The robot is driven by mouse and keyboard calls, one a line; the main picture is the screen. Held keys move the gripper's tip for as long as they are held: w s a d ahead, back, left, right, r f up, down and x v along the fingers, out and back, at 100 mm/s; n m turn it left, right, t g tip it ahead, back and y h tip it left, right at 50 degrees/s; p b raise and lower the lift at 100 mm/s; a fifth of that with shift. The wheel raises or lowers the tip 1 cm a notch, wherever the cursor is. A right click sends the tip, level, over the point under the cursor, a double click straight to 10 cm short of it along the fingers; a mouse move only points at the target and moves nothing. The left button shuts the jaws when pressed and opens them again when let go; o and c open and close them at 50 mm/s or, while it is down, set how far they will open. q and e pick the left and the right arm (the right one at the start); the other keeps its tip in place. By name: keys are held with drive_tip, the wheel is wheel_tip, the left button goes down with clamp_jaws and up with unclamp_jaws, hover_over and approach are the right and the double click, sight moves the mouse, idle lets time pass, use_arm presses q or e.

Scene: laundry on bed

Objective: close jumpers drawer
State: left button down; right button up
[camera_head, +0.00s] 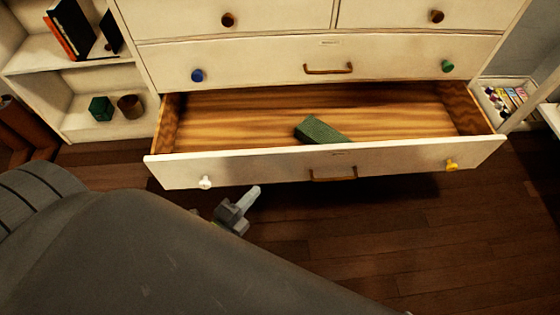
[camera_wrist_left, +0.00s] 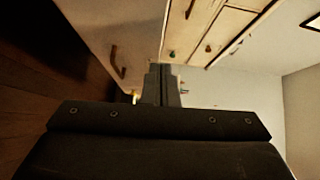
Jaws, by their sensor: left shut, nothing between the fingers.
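The bottom drawer (camera_head: 260,167) of the cream dresser is pulled out. Its front has a white knob at left, a yellow knob at right and a bronze handle (camera_head: 333,174) in the middle. A green folded item (camera_head: 319,131) lies on its wooden floor. My left gripper (camera_head: 252,194) is shut and empty, low in front of the drawer front, between the white knob and the handle. I cannot tell whether it touches the front. In the left wrist view the shut fingers (camera_wrist_left: 161,85) point towards the dresser, with a handle (camera_wrist_left: 117,62) at left. The right gripper is out of view.
The drawers above (camera_head: 320,64) are shut, with blue and green knobs. A shelf with books and small pots (camera_head: 101,108) stands at left. A white shelf with small coloured items (camera_head: 505,100) stands at right. The dark wood floor (camera_head: 430,240) is clear at right.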

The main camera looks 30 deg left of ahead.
use_arm(q)
drive_tip(key=d+m+h, duration=0.1)
drive_tip(key=d, duration=0.1)
approach(290, 153)
drive_tip(key=w+d, duration=0.2)
drive_tip(key=d, duration=0.1)
drive_tip(key=w, duration=0.1)
drive_tip(key=w+a+b, duration=0.1)
drive_tip(key=w, duration=0.1)
drive_tip(key=shift+a, duration=0.1)
drive_tip(key=shift+w+a, duration=0.2)
drive_tip(key=shift+w, duration=0.1)
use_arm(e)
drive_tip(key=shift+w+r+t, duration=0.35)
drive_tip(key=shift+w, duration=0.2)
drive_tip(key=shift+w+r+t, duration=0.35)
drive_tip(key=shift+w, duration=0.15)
